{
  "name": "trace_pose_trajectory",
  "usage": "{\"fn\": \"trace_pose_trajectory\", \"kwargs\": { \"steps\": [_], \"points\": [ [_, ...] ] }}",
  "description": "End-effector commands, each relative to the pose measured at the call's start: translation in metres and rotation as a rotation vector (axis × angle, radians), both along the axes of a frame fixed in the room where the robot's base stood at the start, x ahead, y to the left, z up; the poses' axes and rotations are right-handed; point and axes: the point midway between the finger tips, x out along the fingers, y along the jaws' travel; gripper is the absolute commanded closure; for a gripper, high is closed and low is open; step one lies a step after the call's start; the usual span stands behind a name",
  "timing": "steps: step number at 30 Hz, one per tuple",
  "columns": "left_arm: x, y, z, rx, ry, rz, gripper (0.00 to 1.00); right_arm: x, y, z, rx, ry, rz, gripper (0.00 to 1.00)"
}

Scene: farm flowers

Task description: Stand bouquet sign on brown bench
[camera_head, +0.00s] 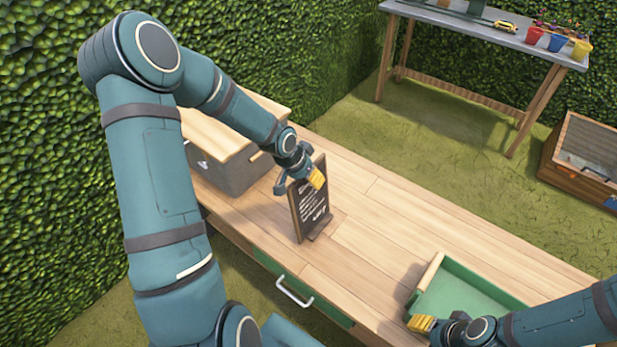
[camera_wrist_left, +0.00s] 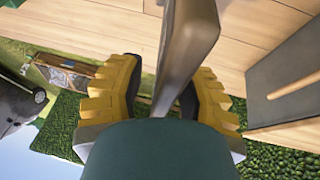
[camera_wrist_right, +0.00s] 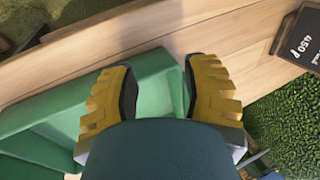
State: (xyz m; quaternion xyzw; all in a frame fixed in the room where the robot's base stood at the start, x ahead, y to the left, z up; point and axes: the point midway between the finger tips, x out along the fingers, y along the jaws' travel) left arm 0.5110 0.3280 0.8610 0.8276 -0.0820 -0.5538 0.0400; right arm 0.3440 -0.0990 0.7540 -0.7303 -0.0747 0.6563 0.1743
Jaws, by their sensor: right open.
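The dark chalkboard sign (camera_head: 309,205) with white writing stands upright on the light brown wooden bench (camera_head: 375,210), its small foot on the top. My left gripper (camera_head: 301,182) is at the sign's upper part. In the left wrist view, the sign (camera_wrist_left: 188,45) lies between the spread fingers of that gripper (camera_wrist_left: 160,95), with gaps visible beside it. My right gripper (camera_wrist_right: 160,92) is open at the green tray (camera_head: 470,290), and part of the tray's green wall shows between its fingers. The sign's writing is too small to read fully.
A grey box with a wooden lid (camera_head: 230,170) stands on the bench left of the sign. A drawer handle (camera_head: 294,291) is on the bench front. A grey table (camera_head: 480,28) with colored pots and a wooden crate (camera_head: 590,150) stand behind. Bench top between sign and tray is clear.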

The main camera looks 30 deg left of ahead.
Motion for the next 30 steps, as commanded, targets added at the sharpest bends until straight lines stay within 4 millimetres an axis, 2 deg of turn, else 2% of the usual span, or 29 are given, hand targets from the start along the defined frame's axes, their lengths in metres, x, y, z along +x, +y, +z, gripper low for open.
{"fn": "trace_pose_trajectory", "kwargs": {
  "steps": [8, 21, 25, 30],
  "points": [
    [-0.001, 0.001, 0.008, 0.0, -0.001, 0.001, 0.66, 0.0, 0.0, 0.005, 0.0, 0.001, 0.0, 0.53],
    [-0.033, 0.017, 0.086, 0.002, -0.001, 0.005, 0.66, 0.007, -0.001, 0.035, -0.004, -0.017, -0.014, 0.53],
    [-0.04, 0.02, 0.102, 0.002, 0.0, 0.003, 0.66, 0.01, -0.002, 0.041, -0.005, -0.022, -0.019, 0.53],
    [-0.044, 0.022, 0.111, 0.001, 0.0, 0.0, 0.66, 0.012, -0.002, 0.044, -0.006, -0.026, -0.022, 0.53]
  ]
}}
